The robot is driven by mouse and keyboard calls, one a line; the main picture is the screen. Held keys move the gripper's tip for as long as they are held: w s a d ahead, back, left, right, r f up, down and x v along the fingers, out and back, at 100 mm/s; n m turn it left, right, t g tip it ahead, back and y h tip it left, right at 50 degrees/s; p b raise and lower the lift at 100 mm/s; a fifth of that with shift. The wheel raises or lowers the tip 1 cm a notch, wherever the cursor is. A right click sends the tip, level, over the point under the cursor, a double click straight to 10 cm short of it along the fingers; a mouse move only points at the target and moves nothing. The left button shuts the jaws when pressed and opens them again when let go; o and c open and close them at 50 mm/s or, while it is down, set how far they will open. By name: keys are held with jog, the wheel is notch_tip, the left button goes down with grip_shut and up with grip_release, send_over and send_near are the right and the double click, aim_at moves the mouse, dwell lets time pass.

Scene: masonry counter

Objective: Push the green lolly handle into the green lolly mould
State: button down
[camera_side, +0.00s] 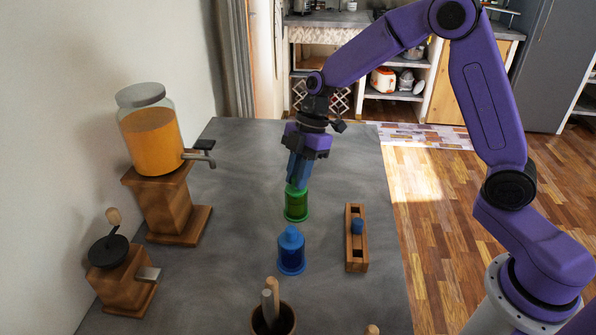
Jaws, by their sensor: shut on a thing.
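The green lolly mould (296,208) stands upright on the grey counter, near its middle. My gripper (297,181) points down right above it, with its fingers shut on the green lolly handle (297,188). Only a little of the handle shows between the fingertips and the mould. It is at the mould's top, but I cannot tell how deep it sits. The fingers hide most of the handle.
A blue mould with a blue handle (291,250) stands just in front. A wooden rack (356,250) holding a blue piece is at the right. A juice dispenser (152,135), a wooden grinder (122,275) and a utensil cup (272,322) stand around. The far counter (245,135) is clear.

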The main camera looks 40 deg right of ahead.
jog(key=shift+f, duration=0.2)
jog(key=c, duration=1)
grip_release()
jog(key=shift+r, duration=0.1)
jog(key=v, duration=1.7)
jog(key=shift+s+r, duration=0.1)
jog(key=shift+r, duration=0.05)
jog(key=s+d+f+m+h, duration=0.1)
jog(key=s+f+m, duration=0.1)
jog(key=s, duration=0.8)
jog(key=s+d+f+m+h, duration=0.1)
jog(key=s+f, duration=0.4)
jog(key=s, duration=0.6)
jog(key=s+f+m+h, duration=0.1)
jog(key=s+f+m, duration=0.2)
jog(key=s, duration=0.7)
jog(key=shift+s+d+f+m+t+h, duration=0.3)
jog(key=shift+d+m+t, duration=0.1)
jog(key=shift+m, duration=0.1)
